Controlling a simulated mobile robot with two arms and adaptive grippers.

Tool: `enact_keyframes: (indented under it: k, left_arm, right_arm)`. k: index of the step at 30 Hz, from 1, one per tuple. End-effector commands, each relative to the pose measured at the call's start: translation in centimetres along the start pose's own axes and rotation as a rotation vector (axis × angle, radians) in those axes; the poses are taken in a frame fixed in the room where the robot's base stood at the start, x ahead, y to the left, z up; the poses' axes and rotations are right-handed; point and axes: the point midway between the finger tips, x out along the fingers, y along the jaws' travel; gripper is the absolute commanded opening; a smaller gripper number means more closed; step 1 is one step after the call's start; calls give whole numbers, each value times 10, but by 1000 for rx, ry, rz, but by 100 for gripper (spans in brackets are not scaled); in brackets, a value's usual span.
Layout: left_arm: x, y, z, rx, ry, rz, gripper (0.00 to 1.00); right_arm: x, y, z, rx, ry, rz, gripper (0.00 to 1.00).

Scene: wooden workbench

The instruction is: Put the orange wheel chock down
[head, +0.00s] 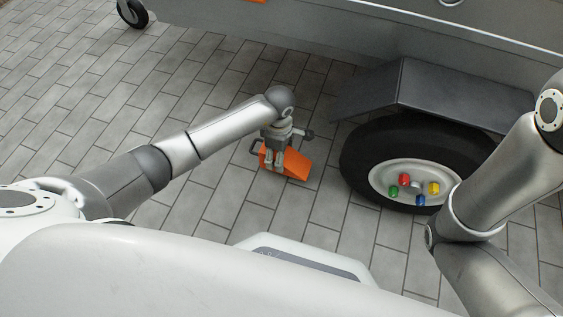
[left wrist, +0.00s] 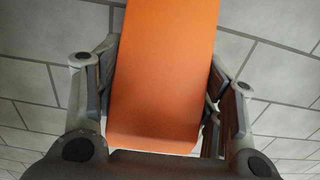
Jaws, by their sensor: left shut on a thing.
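The orange wheel chock (head: 296,164) is in the middle of the head view, over the grey paving and left of the trailer wheel. My left gripper (head: 274,160) points down and is shut on it. In the left wrist view the orange wheel chock (left wrist: 162,75) lies between the two fingers of my left gripper (left wrist: 160,100), with paving behind it. I cannot tell whether the chock touches the ground. My right arm shows at the right of the head view, but its gripper is out of view.
The trailer wheel (head: 405,160) has several coloured caps on its hub, under a dark mudguard (head: 440,90). The grey trailer body (head: 330,35) runs across the top. A small caster wheel (head: 133,13) stands at top left. The paving (head: 110,90) left of the chock is clear.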

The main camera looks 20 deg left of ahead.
Motion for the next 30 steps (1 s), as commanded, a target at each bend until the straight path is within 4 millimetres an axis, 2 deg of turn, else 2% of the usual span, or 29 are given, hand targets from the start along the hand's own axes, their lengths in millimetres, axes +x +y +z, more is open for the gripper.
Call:
enact_keyframes:
  k: [7, 14, 26, 27, 30]
  left_arm:
    - [11, 10, 2, -1, -1, 4, 25]
    - [42, 12, 3, -1, -1, 2, 25]
    - [45, 12, 2, 0, 0, 3, 25]
    - [46, 12, 2, 0, 1, 2, 65]
    - [45, 12, 2, 0, 0, 1, 78]
  right_arm:
    - [-12, -2, -4, 0, 0, 0, 40]
    - [-32, -7, -12, 0, 1, 0, 40]
    - [-34, -7, -12, 1, 0, 0, 40]
    - [-33, -7, -12, 1, 0, 0, 40]
    - [-33, -7, -11, 1, 0, 0, 40]
